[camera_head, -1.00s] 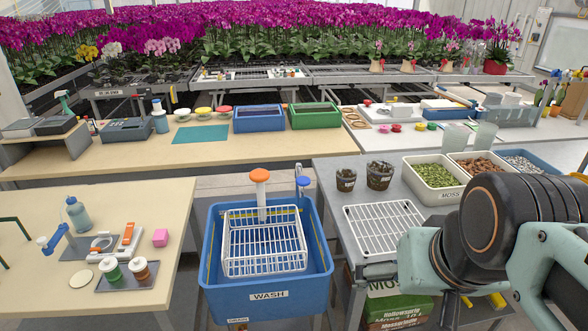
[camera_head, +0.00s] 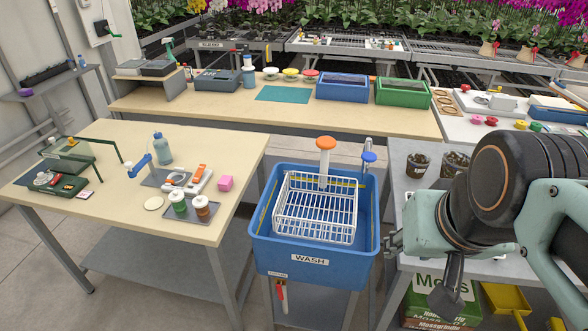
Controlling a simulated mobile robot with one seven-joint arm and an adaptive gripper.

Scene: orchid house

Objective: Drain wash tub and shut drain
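The blue wash tub (camera_head: 262,250) stands in the middle, labelled WASH, with a white wire basket (camera_head: 312,208) inside. A white post with an orange knob (camera_head: 326,144) rises at its back, and a blue-handled tap (camera_head: 369,157) is at its back right corner. Below the tub's front left is a small drain label (camera_head: 278,275) above a drain valve with a red handle (camera_head: 281,291). The water level in the tub is hard to tell. My gripper (camera_head: 390,242) is at the tub's right side, apart from the drain; its fingers are small and partly hidden.
A grey bench (camera_head: 405,200) with dark pots is at right, partly behind my arm. Yellow scoops (camera_head: 505,300) sit below. Floor at lower left is clear.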

